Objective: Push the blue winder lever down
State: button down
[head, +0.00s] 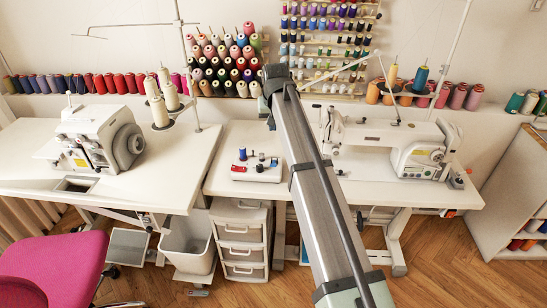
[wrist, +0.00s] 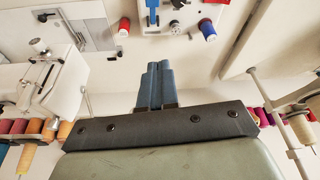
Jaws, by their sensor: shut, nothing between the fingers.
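The winder is a small white box (head: 257,174) on the middle table in the head view, left of my arm.
A white sewing machine (head: 410,148) stands right of my arm, a serger (head: 98,138) on the left table. Racks of thread cones (head: 225,62) stand behind. The tabletop left of the winder is clear.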

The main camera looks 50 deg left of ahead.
jog(key=shift+w+d+f+m+g+h, duration=0.1)
jog(key=shift+m+g+h, duration=0.15)
jog(key=shift+m+h, duration=0.25)
jog(key=shift+f+m+g+h, duration=0.1)
jog(key=shift+m+g+h, duration=0.15)
jog(key=shift+m+h, duration=0.25)
send_over(274, 164)
jog(key=f, duration=0.9)
jog(key=shift+w+a+f, duration=0.15)
jog(key=shift+w+a, duration=0.1)
jog(key=shift+a, duration=0.05)
jog(key=f, duration=0.3)
jog(key=shift+s+d, duration=0.35)
jog(key=shift+s+d+f, duration=0.15)
jog(key=shift+f, duration=0.55)
